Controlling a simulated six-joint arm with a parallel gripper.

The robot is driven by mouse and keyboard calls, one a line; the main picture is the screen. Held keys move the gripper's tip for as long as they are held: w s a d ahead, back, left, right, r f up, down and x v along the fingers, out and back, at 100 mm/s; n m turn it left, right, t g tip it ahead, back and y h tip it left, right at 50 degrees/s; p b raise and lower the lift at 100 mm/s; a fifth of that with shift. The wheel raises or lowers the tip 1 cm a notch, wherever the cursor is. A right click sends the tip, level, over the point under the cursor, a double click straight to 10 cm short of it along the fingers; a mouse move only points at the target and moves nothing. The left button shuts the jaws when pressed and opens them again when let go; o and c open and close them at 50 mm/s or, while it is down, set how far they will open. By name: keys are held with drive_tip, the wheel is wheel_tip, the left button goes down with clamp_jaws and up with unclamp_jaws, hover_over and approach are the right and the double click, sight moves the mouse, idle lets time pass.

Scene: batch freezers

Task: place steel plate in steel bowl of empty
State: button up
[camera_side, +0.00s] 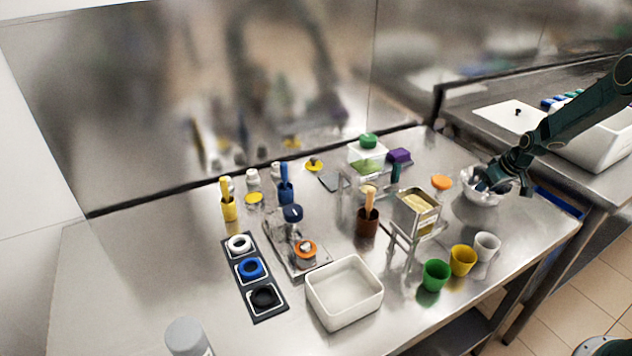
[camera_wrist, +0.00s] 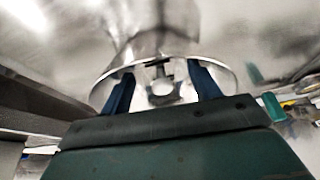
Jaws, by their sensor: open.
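A shiny steel bowl (camera_side: 478,200) stands on the steel table at the right. My gripper (camera_side: 484,186) is low over it, with the fingertips at or inside its mouth. In the wrist view my gripper (camera_wrist: 163,85) has its two dark blue fingers spread wide apart. They lie across a round, shiny metal rim (camera_wrist: 232,84), with a small pale piece (camera_wrist: 163,88) between them. I cannot tell whether the fingers touch the metal. I cannot make out a steel plate as separate from the bowl; the gripper hides part of the inside.
Green, yellow and white cups (camera_side: 462,260) stand in front of the bowl. A metal stand with a steel pan (camera_side: 420,222) and an orange-topped item (camera_side: 441,183) are to its left. A white bin (camera_side: 344,292) stands at the front. A back counter (camera_side: 500,90) lies behind.

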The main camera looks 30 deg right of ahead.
drive_tip(key=shift+r, duration=0.1)
drive_tip(key=v, duration=1.2)
drive_tip(key=shift+r, duration=0.1)
idle(0.5)
drive_tip(key=shift+w+a, duration=0.1)
